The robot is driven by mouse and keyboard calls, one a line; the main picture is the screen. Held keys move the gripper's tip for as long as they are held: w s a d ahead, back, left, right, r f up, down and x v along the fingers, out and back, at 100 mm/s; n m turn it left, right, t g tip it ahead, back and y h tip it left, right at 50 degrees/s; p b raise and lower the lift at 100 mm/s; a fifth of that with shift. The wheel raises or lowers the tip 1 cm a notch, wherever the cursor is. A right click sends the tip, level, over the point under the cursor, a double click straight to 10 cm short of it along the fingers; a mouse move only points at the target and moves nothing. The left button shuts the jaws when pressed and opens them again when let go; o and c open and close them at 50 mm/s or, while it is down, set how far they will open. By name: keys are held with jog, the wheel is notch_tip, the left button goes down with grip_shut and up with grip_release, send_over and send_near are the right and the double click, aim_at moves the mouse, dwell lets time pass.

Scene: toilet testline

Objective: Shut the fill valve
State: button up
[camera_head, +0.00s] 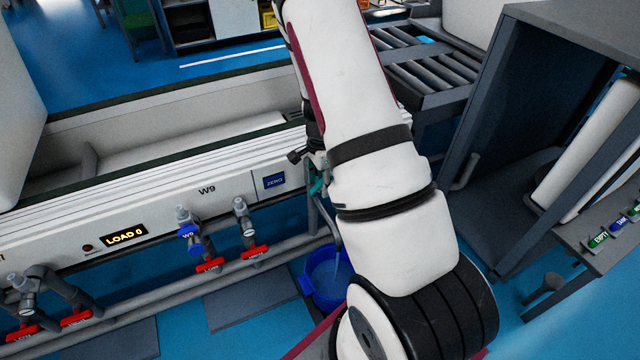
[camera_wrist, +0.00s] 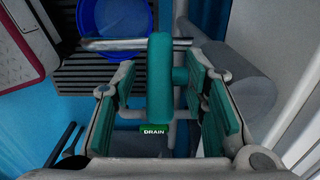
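My gripper (camera_wrist: 163,110) is open in the wrist view, with its teal-padded fingers on both sides of an upright teal valve handle. A small green tag reading DRAIN (camera_wrist: 154,129) shows at the handle's lower end. Gaps show between the teal handle (camera_wrist: 160,75) and the pads. In the head view my arm hides most of the gripper. A blue-handled valve (camera_head: 189,236) marked W9 and a grey valve (camera_head: 245,222) stand on the pipes left of my arm. Red tags (camera_head: 210,265) hang by them, too small to read; I cannot tell which is the fill valve.
A blue bucket (camera_head: 328,277) stands on the floor below a bent spout. The long white trough front (camera_head: 150,205) carries a LOAD 0 display (camera_head: 124,235) and a ZERO panel (camera_head: 274,181). More red-tagged valves (camera_head: 75,317) are at left. A grey cabinet (camera_head: 500,150) stands right.

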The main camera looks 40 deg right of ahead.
grip_shut()
jog(key=shift+d+y+b, duration=0.1)
jog(key=shift+y+b, duration=0.2)
jog(key=shift+s+d+f+t+y+b, duration=0.1)
jog(key=shift+t+y+b, duration=0.15)
jog(key=shift+y+b, duration=0.3)
jog(key=shift+s+d+t+y+b, duration=0.1)
jog(key=shift+t+y+b, duration=0.2)
jog(key=shift+y, duration=0.35)
jog(key=t+y, duration=0.1)
jog(key=y, duration=0.3)
jog(key=shift+y, duration=0.3)
jog(key=shift+w, duration=0.15)
